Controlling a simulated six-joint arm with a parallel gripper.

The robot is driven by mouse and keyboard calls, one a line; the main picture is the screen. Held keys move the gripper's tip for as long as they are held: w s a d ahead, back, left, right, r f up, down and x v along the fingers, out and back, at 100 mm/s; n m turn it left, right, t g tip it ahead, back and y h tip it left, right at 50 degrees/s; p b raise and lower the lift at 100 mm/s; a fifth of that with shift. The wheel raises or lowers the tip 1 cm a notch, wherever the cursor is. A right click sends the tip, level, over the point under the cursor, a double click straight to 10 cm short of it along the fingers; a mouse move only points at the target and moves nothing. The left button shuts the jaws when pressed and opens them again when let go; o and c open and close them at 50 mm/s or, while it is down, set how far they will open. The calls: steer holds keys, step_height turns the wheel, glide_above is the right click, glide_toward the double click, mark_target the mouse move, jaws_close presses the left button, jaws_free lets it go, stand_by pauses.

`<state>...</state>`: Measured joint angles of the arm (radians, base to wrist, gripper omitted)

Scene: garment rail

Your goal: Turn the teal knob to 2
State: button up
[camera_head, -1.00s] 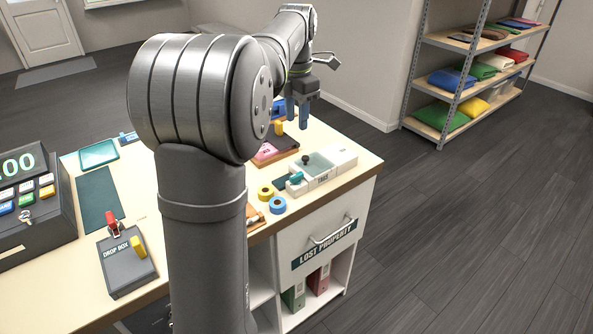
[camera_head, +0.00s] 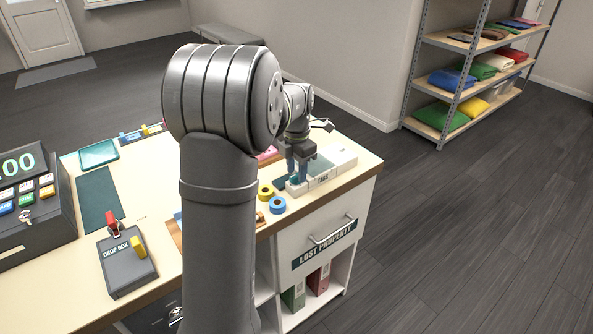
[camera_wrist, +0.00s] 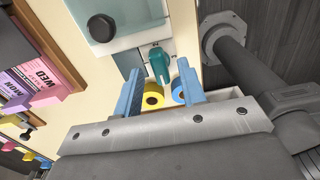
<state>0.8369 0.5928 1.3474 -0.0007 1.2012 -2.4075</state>
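The teal knob (camera_wrist: 160,66) shows in the wrist view on a pale box, just beyond my fingertips and roughly midway between them. My gripper (camera_wrist: 158,84) is open, with its two blue fingers spread apart and nothing held. In the head view my gripper (camera_head: 297,172) points down over the left end of the box labelled TAGS (camera_head: 321,179). The fingers largely hide the knob there. The numbers around the knob cannot be read in either view.
A black round knob (camera_wrist: 102,28) stands on the box's clear lid. Yellow tape (camera_head: 266,191) and blue tape (camera_head: 278,205) lie close by. Pink day cards (camera_wrist: 42,84) sit to the left in the wrist view. A drop box (camera_head: 126,266) and till (camera_head: 35,205) stand further left.

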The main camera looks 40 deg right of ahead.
steer(key=shift+f, duration=0.4)
jaws_close()
